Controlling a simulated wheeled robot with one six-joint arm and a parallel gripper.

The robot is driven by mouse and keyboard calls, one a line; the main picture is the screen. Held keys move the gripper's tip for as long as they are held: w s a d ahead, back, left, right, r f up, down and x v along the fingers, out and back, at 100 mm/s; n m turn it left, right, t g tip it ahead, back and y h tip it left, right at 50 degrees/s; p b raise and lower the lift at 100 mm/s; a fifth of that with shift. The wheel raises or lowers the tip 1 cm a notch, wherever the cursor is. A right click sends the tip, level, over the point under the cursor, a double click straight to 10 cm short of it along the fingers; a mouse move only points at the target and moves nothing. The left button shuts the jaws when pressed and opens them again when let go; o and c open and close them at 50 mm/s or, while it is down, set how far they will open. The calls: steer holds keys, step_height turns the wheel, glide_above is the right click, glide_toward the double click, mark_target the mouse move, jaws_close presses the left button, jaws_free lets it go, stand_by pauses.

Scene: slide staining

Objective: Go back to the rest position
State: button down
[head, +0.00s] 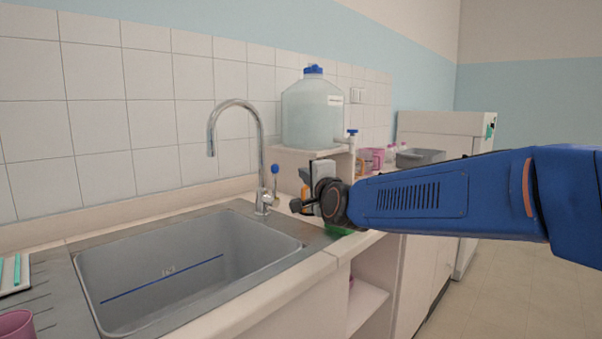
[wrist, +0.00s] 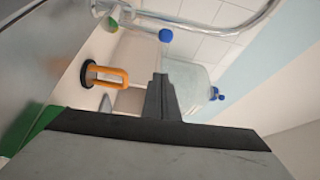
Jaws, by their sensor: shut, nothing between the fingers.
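My gripper (head: 301,206) is at the end of my blue arm, above the counter just right of the sink and tap. In the wrist view its dark fingers (wrist: 161,86) are together at the tips, with nothing between them. The arm reaches in from the right edge of the head view and hides part of the counter behind it.
A grey sink (head: 180,275) with a curved metal tap (head: 260,140) lies left of my gripper. A large water container (head: 312,112) stands on a shelf behind. An orange-handled item (wrist: 112,75) is near my fingers. Open floor (head: 520,285) lies right of the counter.

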steer(key=s+d+f+n+g+h, duration=0.2)
steer(key=s+d+f+n+g, duration=0.15)
steer(key=s+d+f, duration=0.55)
steer(key=s+d+f+n+g+h, duration=0.2)
steer(key=s+d+f+n, duration=0.25)
steer(key=s+d, duration=0.55)
steer(key=s+d+f+n+g+h, duration=0.1)
steer(key=s+d+f+n+g, duration=0.1)
steer(key=s+d+f, duration=0.6)
steer(key=s+d+f+n+g+h, duration=0.2)
steer(key=s+d+f+g, duration=0.2)
steer(key=s+d+f, duration=0.4)
steer(key=s, duration=0.6)
steer(key=shift+s+f+n, duration=0.25)
steer(key=shift+s+n, duration=0.05)
steer(key=shift+d+g, duration=0.1)
steer(key=shift+g, duration=0.15)
